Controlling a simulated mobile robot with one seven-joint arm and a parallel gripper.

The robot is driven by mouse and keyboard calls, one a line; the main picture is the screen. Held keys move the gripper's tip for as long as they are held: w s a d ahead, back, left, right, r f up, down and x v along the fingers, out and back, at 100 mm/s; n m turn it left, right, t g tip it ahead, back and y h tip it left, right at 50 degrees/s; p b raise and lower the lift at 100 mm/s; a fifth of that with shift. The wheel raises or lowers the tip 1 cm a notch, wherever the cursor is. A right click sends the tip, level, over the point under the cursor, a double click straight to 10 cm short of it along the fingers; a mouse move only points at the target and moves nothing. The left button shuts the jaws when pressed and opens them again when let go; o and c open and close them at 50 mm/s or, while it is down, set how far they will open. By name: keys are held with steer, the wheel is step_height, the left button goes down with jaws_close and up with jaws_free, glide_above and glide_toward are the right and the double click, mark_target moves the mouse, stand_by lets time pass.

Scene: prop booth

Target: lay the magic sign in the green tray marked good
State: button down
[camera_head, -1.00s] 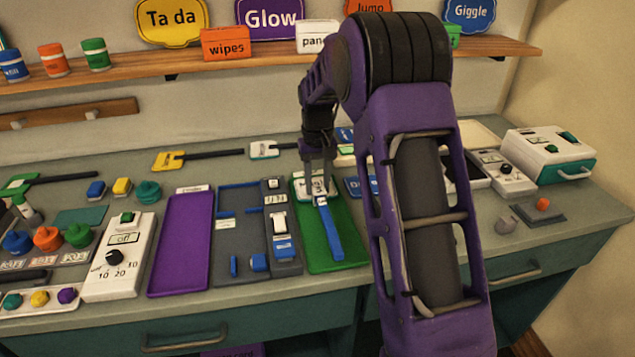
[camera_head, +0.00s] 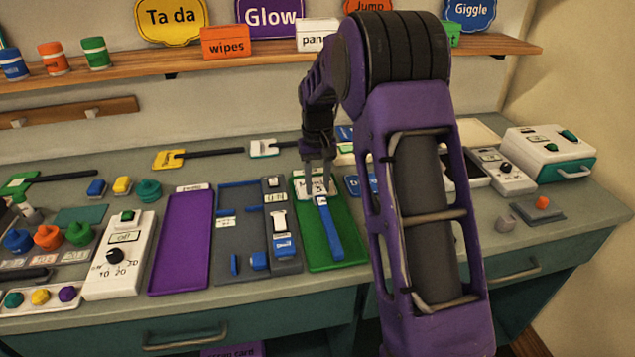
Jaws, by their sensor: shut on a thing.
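The sign has a white head (camera_head: 317,187) with dark lettering too small to read surely, and a blue handle (camera_head: 329,232) pointing toward the front. It lies along the green tray (camera_head: 346,222), inside its outline; I cannot tell whether it touches the tray floor. My gripper (camera_head: 318,186) points down at the head end and is shut on the sign. The tray's "good" marking cannot be made out. My arm hides the bench just right of the tray.
A grey tray with blue parts (camera_head: 229,262) and a purple tray (camera_head: 181,243) stand to the left. A blue sign (camera_head: 356,187) lies close on the right, partly behind my arm. Yellow (camera_head: 168,160) and white (camera_head: 263,148) signs lie behind. A shelf (camera_head: 260,62) spans the back wall.

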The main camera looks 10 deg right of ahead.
steer(key=shift+c, duration=1.3)
jaws_free()
steer(key=shift+r+p, duration=2.95)
steer(key=shift+r, duration=1.1)
